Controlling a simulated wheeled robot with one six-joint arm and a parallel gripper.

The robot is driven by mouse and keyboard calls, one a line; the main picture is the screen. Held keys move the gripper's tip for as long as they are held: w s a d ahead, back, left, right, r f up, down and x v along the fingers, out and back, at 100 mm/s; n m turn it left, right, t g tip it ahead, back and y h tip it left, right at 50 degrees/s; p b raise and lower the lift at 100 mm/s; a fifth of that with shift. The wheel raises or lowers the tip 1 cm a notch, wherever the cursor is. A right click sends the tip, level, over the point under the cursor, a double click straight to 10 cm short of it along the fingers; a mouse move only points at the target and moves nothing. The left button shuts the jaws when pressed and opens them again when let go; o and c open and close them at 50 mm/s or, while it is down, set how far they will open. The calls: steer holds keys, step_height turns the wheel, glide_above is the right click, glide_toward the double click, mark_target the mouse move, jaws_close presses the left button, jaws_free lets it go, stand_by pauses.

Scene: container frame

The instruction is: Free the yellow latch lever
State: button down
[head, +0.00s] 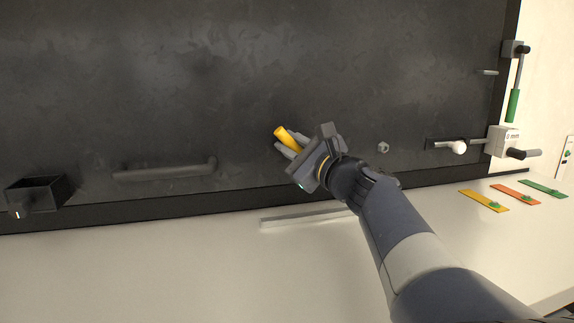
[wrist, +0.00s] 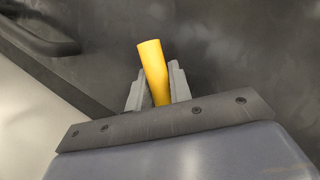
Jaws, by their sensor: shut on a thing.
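The yellow latch lever (head: 286,138) shows as a short yellow bar in front of the dark panel, tilted in the head view. My gripper (head: 289,146) is shut on it, with one grey finger on each side. In the wrist view the lever (wrist: 153,70) stands up between the two fingers of my gripper (wrist: 157,88), and its free end sticks out past the fingertips. The lower part of the lever and its mount are hidden behind my gripper.
A dark bar handle (head: 165,171) and a black open box (head: 40,193) are on the panel at left. A hex bolt (head: 383,147), a white-knobbed slide (head: 459,147) and a green-handled lever (head: 513,105) are at right. Coloured strips (head: 483,201) lie on the pale ledge.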

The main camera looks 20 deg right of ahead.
steer(key=m+t+b, duration=0.1)
steer(key=m, duration=0.1)
steer(key=d+m+b, duration=0.1)
steer(key=m+b, duration=0.1)
steer(key=shift+d+r+t+h, duration=0.15)
steer(key=shift+t+h, duration=0.25)
steer(key=shift+d+r+m+t+h+b, duration=0.15)
steer(key=shift+d+m+t+h+b, duration=0.3)
steer(key=shift+m, duration=0.65)
steer(key=shift+d+r+m+t+h+b, duration=0.1)
steer(key=shift+d+m+t+h+b, duration=0.1)
steer(key=shift+m+h+b, duration=0.55)
steer(key=shift+d+r+m+t+h+b, duration=0.25)
steer(key=shift+m+b, duration=0.45)
steer(key=shift+m, duration=0.75)
steer(key=shift+d, duration=0.1)
steer(key=c, duration=1.3)
jaws_free()
steer(key=b+v, duration=0.1)
steer(key=v, duration=1)
steer(key=shift+w, duration=0.15)
steer(key=p+x, duration=0.1)
steer(key=x, duration=1)
steer(key=shift+y, duration=0.25)
